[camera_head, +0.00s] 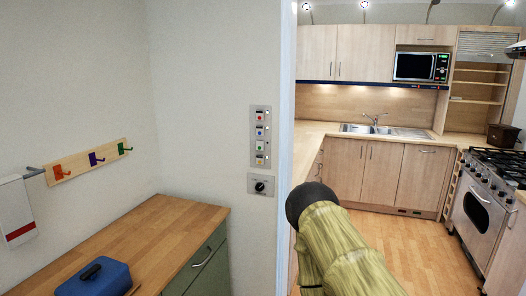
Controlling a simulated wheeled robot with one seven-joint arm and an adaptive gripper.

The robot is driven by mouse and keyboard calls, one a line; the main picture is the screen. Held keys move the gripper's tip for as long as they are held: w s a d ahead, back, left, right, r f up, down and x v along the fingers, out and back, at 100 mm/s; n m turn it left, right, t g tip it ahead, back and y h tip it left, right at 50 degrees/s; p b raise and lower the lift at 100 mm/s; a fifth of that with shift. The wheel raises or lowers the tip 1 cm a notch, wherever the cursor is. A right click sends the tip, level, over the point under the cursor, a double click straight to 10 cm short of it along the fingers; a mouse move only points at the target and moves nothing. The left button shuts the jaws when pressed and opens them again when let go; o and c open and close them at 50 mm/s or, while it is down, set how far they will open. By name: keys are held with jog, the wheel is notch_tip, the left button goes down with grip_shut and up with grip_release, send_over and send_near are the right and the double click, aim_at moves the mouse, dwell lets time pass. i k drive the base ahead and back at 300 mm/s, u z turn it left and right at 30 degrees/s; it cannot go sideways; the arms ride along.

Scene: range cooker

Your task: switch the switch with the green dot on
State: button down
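A narrow metal switch panel (253,157) is on the white wall at the centre, near the wall's right edge. It carries a column of small switches with coloured dots. The red dot is at the top, the blue one below it, then the switch with the green dot (259,147), with a yellowish dot at the bottom. The switches are too small to tell which way they are set. A yellow-green arm part of mine with a dark rounded end is at the lower centre right, apart from the panel in the picture. No gripper fingers show.
A dark knob on a plate (261,185) is just below the panel. A wooden counter (165,228) stands below left, with a blue box (95,279) on it. A hook rail (90,161) is on the left wall. Open kitchen floor and a range cooker (485,205) lie right.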

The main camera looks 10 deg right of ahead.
aim_at(259, 144)
jog(key=z, duration=0.2)
jog(key=i, duration=1.2)
jog(key=u, duration=0.25)
